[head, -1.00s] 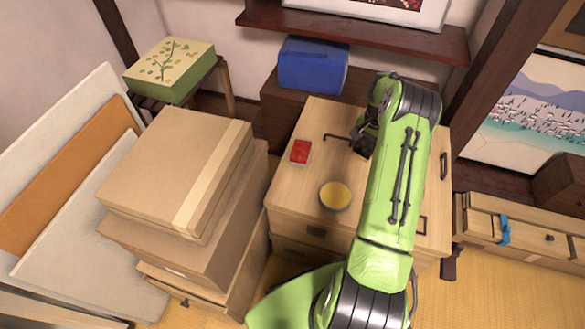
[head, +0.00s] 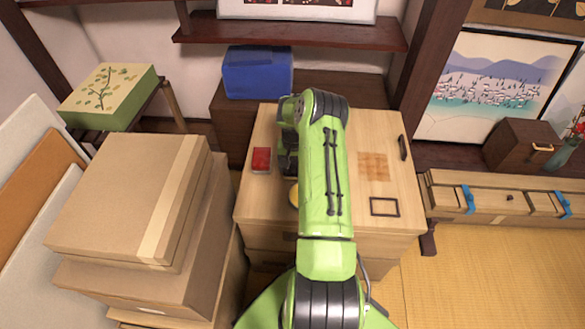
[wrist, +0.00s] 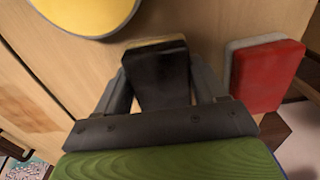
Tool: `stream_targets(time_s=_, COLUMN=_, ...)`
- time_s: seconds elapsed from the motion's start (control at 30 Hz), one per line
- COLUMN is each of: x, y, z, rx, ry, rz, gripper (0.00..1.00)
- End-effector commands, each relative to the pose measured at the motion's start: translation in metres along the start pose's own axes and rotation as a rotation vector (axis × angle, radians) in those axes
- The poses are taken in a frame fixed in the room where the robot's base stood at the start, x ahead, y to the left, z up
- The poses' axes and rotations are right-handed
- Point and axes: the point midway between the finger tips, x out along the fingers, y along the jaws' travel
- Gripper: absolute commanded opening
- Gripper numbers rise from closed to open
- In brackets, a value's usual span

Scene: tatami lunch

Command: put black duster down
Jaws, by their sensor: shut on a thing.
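The black duster (wrist: 160,78) is a dark block with a pale strip along its far edge. In the wrist view it sits between the two fingers of my gripper (wrist: 162,88), which is shut on it. The duster is over the light wooden top of the chest (head: 268,122); I cannot tell whether it touches the wood. In the head view my green arm reaches over the chest, and my gripper (head: 288,160) and the duster are mostly hidden by it.
A red block (head: 261,160) with a grey side lies left of my gripper; it also shows in the wrist view (wrist: 268,75). A yellow bowl (head: 293,194) is partly behind my arm. A dark square outline (head: 384,207) and checkered patch (head: 374,167) are on the right. Cardboard boxes (head: 125,195) stand left.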

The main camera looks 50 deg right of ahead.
Motion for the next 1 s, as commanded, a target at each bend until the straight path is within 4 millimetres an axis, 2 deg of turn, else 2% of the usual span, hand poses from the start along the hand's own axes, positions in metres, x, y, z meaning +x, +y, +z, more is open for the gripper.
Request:
stream_targets(time_s=0.3, x=0.002, y=0.0, z=-0.001, rx=0.0, ry=0.002, rz=0.0, gripper=0.46)
stream_targets(time_s=0.33, x=0.002, y=0.0, z=-0.001, rx=0.0, ry=0.002, rz=0.0, gripper=0.75)
stream_targets(time_s=0.47, x=0.002, y=0.0, z=-0.001, rx=0.0, ry=0.002, rz=0.0, gripper=0.95)
stream_targets(time_s=0.77, x=0.0, y=0.0, z=-0.001, rx=0.0, ry=0.002, rz=-0.001, gripper=0.96)
stream_targets(time_s=0.87, x=-0.015, y=0.0, z=-0.001, rx=0.0, ry=0.004, rz=0.0, gripper=0.96)
stream_targets(time_s=1.0, x=-0.054, y=0.0, z=-0.001, rx=-0.001, ry=0.006, rz=0.0, gripper=0.96)
